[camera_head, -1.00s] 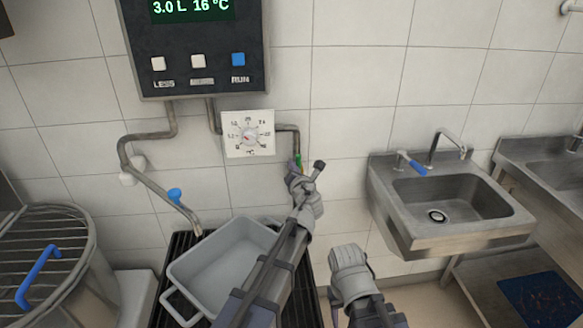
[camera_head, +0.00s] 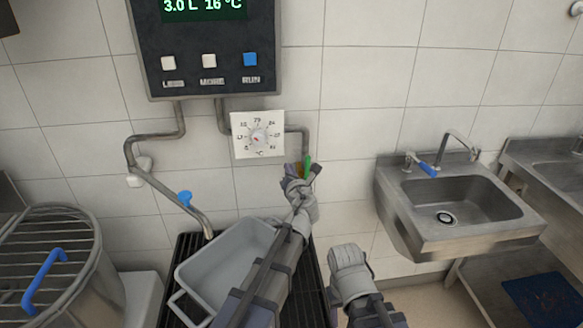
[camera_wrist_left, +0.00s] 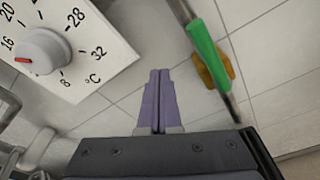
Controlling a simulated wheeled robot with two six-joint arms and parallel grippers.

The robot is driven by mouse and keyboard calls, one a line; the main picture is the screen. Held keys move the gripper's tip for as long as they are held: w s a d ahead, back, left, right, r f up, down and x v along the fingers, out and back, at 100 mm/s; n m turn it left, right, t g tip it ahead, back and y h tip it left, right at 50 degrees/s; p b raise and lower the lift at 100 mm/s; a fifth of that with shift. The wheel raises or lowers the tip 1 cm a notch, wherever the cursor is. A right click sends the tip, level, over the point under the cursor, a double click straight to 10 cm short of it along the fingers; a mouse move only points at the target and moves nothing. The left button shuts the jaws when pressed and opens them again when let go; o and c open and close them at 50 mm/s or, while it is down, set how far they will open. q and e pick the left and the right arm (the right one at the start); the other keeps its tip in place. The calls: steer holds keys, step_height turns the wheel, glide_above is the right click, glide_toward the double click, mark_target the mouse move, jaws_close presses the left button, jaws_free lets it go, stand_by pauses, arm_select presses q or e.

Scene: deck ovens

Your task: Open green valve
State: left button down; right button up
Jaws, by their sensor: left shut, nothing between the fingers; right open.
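The green valve handle (camera_head: 308,163) is on the pipe to the right of the dial, just beyond my left gripper (camera_head: 300,173). In the left wrist view the green handle (camera_wrist_left: 203,43) is a slanted lever in front of a brass-coloured part (camera_wrist_left: 214,68). My left gripper's purple fingers (camera_wrist_left: 158,77) are closed together and empty, to the left of the handle and apart from it in that picture. My right gripper (camera_head: 349,258) is low in the middle of the head view, away from the valve; its fingertips are hard to make out.
A white temperature dial (camera_head: 257,135) hangs below the dark control box (camera_head: 205,45). A blue valve (camera_head: 185,198) is on the left pipe above a grey tub (camera_head: 190,272). A steel sink (camera_head: 455,230) stands right. The lidded pot (camera_head: 95,285) is left.

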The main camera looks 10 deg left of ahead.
arm_select(q)
steer(key=d+f+v, duration=0.1)
steer(key=v, duration=0.8)
